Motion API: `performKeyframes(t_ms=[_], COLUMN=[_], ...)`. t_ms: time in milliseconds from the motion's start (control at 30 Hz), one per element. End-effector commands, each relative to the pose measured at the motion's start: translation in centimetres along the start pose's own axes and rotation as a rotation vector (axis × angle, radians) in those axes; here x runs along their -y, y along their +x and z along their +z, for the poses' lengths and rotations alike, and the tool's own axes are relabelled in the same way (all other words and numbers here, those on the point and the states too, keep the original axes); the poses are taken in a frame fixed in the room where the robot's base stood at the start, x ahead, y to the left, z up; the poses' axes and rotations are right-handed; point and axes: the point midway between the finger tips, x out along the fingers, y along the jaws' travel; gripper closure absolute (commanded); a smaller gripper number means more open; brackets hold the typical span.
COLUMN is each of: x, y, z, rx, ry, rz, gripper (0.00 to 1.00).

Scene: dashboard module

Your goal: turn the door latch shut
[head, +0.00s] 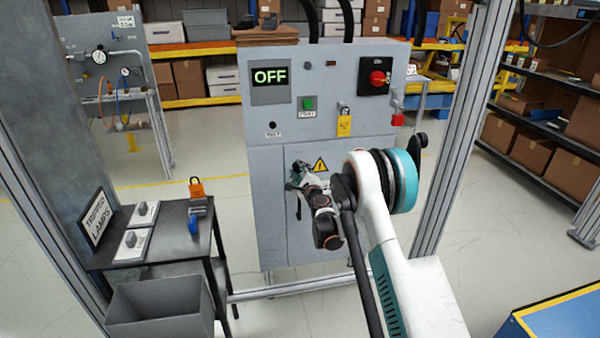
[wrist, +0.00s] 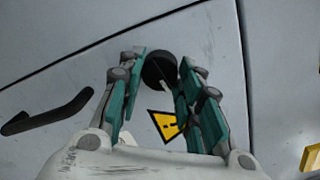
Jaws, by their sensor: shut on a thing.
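The grey cabinet (head: 375,125) stands ahead with a door (head: 305,245) in its lower part, marked by a yellow warning triangle (head: 320,165). In the wrist view the door latch (wrist: 159,69) is a round black knob with a pale line across its face, near the door's edge seam. My gripper (head: 293,184) is at the upper left of the door. In the wrist view its two teal-padded fingers (wrist: 157,88) stand on either side of the latch and are shut on it. In the head view my gripper hides the latch.
A black door handle (wrist: 48,112) lies left of my gripper in the wrist view. Above the door are an OFF display (head: 270,76), a red rotary switch (head: 377,77) and a yellow tag (head: 344,126). A black side table (head: 170,258) stands at left; a metal post (head: 455,130) rises at right.

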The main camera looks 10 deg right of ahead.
Motion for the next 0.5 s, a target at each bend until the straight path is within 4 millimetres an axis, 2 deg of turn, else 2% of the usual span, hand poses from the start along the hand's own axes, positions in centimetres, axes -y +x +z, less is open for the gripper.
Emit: performKeyframes(t_ms=[500], x=[0.01], y=[0.03], z=[0.21], rx=[-0.026], ry=[-0.483], rz=[0.029], gripper=[0.91])
